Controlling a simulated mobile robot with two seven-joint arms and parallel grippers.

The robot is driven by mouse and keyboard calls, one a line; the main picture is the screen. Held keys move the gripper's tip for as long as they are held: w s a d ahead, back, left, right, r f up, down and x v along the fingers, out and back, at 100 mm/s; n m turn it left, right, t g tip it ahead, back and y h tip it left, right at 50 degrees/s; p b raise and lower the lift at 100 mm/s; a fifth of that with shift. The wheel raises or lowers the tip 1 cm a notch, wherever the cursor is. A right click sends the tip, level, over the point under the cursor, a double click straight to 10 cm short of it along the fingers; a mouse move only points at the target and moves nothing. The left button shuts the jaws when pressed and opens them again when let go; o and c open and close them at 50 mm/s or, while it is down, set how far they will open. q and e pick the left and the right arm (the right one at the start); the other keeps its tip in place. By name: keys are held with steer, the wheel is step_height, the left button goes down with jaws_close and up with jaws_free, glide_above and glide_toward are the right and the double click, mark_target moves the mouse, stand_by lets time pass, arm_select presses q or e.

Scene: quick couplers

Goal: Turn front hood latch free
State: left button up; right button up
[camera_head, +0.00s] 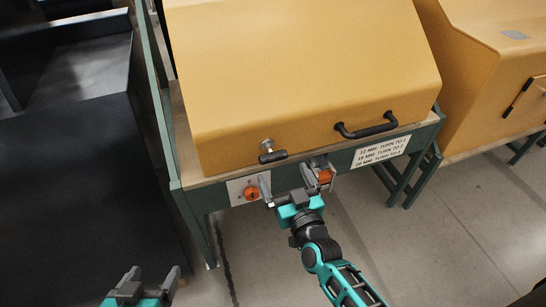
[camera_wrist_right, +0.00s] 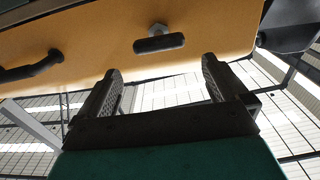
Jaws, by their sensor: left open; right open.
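The front hood latch (camera_head: 272,156) is a short black bar on a silver stem, low on the front of the yellow hood (camera_head: 300,70). Its bar lies roughly along the hood's lower edge. My right gripper (camera_head: 291,173) is open and empty, just below and right of the latch, at the bench's front edge. In the right wrist view the latch (camera_wrist_right: 159,43) shows beyond and between the open fingertips (camera_wrist_right: 160,72), apart from them, its bar crosswise. My left gripper (camera_head: 147,283) is open and empty at the bottom left, far from the hood.
A black handle (camera_head: 367,125) sits right of the latch. Orange knobs (camera_head: 252,193) are on the bench's front panel, close to my right fingers. A white label (camera_head: 380,150) is further right. A second yellow hood (camera_head: 490,60) stands at right and a dark cabinet (camera_head: 90,190) at left.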

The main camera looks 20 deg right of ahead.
mark_target(275, 158)
steer(key=w+b, duration=0.1)
steer(key=w, duration=0.7)
steer(key=shift+w+a+b, duration=0.1)
steer(key=shift+w+b, duration=0.05)
steer(key=shift+b, duration=0.25)
steer(key=shift+c, duration=0.5)
steer(key=c, duration=0.7)
